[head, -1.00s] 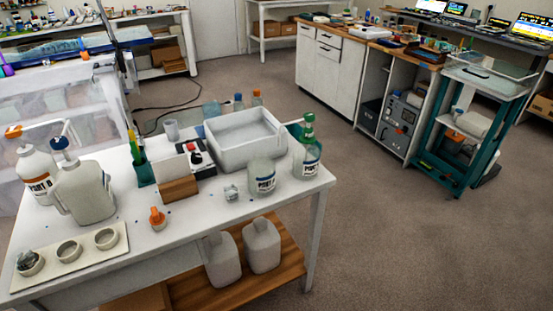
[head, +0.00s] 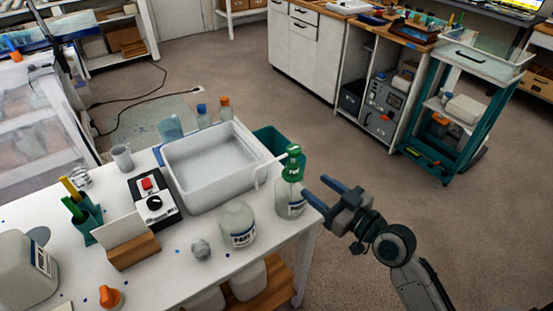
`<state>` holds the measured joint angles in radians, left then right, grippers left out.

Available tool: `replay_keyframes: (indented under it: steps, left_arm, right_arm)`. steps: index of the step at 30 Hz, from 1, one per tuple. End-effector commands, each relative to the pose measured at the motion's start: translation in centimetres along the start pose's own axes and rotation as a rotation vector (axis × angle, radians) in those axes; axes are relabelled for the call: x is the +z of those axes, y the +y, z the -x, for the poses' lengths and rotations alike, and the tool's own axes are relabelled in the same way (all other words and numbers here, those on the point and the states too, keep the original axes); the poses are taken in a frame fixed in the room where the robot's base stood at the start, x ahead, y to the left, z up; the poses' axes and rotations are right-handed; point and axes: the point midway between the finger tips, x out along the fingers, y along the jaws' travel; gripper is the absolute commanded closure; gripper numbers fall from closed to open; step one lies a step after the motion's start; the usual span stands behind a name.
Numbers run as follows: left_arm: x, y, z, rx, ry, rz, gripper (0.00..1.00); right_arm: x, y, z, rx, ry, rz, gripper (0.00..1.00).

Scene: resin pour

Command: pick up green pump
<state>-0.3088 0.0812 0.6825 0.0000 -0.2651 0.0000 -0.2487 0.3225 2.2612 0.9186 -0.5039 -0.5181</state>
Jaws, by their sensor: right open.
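The green pump (head: 292,163) is the green head with a white spout on a clear labelled bottle (head: 290,198). The bottle stands upright near the right edge of the white table (head: 185,262). The spout points left and down toward the white tray. My right gripper (head: 318,190) is open and empty. In the picture its two fingers point left, just right of the bottle and a little below the green head. I cannot tell whether a finger touches the bottle. My left gripper is not in view.
A white tray (head: 206,204) stands behind and left of the bottle, with a teal bin (head: 278,142) beyond it. A capless labelled bottle (head: 238,224) is close on the left. An orange cap (head: 110,297) lies at the front. Floor right of the table is clear.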

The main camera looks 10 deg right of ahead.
Motion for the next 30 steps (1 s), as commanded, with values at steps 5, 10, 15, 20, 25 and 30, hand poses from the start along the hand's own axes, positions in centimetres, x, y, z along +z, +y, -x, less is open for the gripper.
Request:
replay_keyframes:
  steps: [5, 10, 15, 20, 25, 30]
  left_arm:
    - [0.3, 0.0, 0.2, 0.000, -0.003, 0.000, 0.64]
    - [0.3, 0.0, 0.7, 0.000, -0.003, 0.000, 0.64]
    - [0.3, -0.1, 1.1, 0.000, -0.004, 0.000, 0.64]
    - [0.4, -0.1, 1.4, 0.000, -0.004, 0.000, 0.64]
    - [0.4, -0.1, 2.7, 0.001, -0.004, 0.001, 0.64]
    - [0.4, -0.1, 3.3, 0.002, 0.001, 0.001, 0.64]
  right_arm:
    - [-1.7, -0.6, -0.6, -0.015, 0.030, 0.007, 0.48]
    - [-1.8, -0.7, -3.0, -0.016, 0.030, 0.004, 0.48]
    - [-1.6, -0.7, -4.9, -0.015, 0.027, 0.005, 0.48]
    - [-1.6, -0.7, -5.7, -0.016, 0.027, 0.006, 0.48]
    - [-1.8, -0.8, -8.0, -0.016, 0.027, 0.002, 0.48]
    - [-1.5, -0.8, -10.2, -0.016, 0.026, 0.005, 0.48]
